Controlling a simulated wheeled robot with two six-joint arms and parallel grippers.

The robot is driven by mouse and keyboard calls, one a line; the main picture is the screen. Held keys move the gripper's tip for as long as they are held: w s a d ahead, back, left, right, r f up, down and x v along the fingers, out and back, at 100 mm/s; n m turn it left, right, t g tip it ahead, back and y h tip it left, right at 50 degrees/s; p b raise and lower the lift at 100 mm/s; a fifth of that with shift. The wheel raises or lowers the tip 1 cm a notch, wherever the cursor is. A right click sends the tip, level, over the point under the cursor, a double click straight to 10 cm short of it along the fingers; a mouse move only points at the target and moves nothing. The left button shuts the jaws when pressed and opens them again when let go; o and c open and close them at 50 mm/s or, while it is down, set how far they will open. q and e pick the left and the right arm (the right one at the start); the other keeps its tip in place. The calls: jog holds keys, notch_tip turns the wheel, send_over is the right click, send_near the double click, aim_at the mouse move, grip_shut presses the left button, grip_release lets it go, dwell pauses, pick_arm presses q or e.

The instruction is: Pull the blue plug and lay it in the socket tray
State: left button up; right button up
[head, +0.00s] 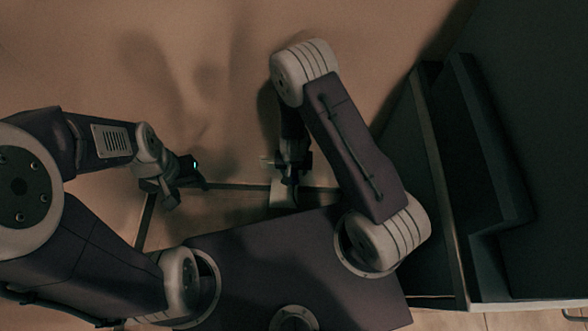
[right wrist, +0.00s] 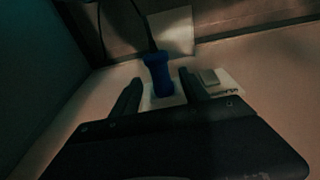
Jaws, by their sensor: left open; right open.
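The blue plug (right wrist: 158,74) stands in a white socket plate (right wrist: 164,102) in the right wrist view, with a black cable rising from its top. My right gripper (right wrist: 160,82) is open, its two dark fingers on either side of the plug with a gap visible on each side. The right gripper also shows in the head view (head: 289,180), where the plug is hidden. My left gripper (head: 172,188) is open and empty at the left, away from the plug. I cannot make out the socket tray for certain.
A pale plate with a raised square (right wrist: 210,78) sits just right of the plug. Dark open-topped furniture (head: 480,150) fills the right of the head view. The tan surface (head: 200,60) behind the grippers is clear.

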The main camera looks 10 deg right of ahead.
aim_at(294, 179)
jog(key=f, duration=0.1)
jog(key=f+b, duration=0.1)
jog(key=shift+w+f, duration=0.2)
jog(key=shift+f, duration=0.15)
pick_arm(q)
jog(key=shift+f, duration=0.9)
pick_arm(e)
jog(key=shift+r, duration=0.1)
grip_shut()
jog(key=shift+s, duration=0.2)
jog(key=shift+s+a+b, duration=0.2)
jog(key=shift+s+b, duration=0.35)
jog(key=shift+b, duration=0.05)
jog(key=shift+s+a+b, duration=0.15)
jog(key=shift+s+b, duration=0.35)
jog(key=shift+b, duration=0.1)
pick_arm(q)
notch_tip(294, 179, down, 4)
jog(key=shift+f+b, duration=0.2)
jog(key=shift+b, duration=0.65)
pick_arm(e)
jog(key=shift+s+a, duration=0.15)
jog(key=shift+s, duration=0.45)
jog(key=shift+s+a, duration=0.15)
jog(key=shift+s, duration=0.4)
